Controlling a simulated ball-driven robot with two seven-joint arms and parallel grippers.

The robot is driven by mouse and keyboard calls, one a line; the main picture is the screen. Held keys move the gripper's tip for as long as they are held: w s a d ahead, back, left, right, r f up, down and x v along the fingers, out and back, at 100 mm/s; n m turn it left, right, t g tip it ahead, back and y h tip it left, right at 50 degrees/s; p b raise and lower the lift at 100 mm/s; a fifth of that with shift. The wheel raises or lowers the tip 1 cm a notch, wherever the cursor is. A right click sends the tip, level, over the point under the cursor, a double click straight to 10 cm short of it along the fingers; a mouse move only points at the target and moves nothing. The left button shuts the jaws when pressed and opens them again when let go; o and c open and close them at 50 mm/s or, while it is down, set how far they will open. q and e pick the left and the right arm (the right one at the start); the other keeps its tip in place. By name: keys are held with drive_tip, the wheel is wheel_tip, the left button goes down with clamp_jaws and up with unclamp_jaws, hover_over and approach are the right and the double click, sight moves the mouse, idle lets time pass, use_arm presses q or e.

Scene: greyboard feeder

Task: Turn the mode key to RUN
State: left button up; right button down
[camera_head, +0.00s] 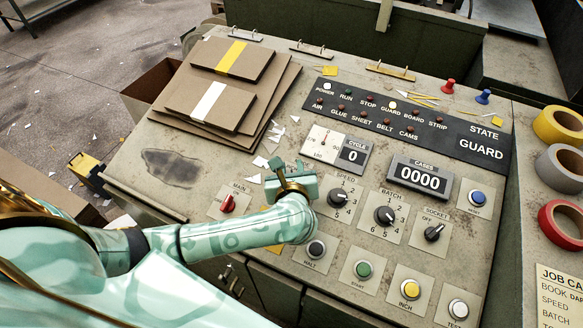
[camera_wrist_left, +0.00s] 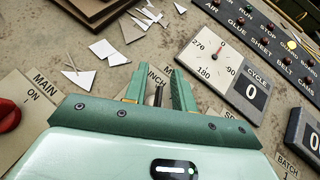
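My left gripper (camera_head: 286,172) is over the panel between the red MAIN switch (camera_head: 228,203) and the SPEED knob (camera_head: 340,197). In the left wrist view its two fingers (camera_wrist_left: 158,92) stand apart, with a narrow dark upright part (camera_wrist_left: 158,95) visible between them. A partly hidden label behind it ends in "UNCH". I cannot tell whether this part is the mode key, and no MODE or RUN key label is readable. A dark SOCKET switch (camera_head: 434,232) is at the right. The GUARD state display (camera_head: 481,149) is lit. My right gripper is not in view.
The BATCH knob (camera_head: 384,215) and the green START button (camera_head: 363,269) stand on the panel right of my arm. Stacked brown boards (camera_head: 196,108) lie at the back left. Tape rolls (camera_head: 558,126) are at the right. White scraps lie near the gripper.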

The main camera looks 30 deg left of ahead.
use_arm(q)
clamp_jaws()
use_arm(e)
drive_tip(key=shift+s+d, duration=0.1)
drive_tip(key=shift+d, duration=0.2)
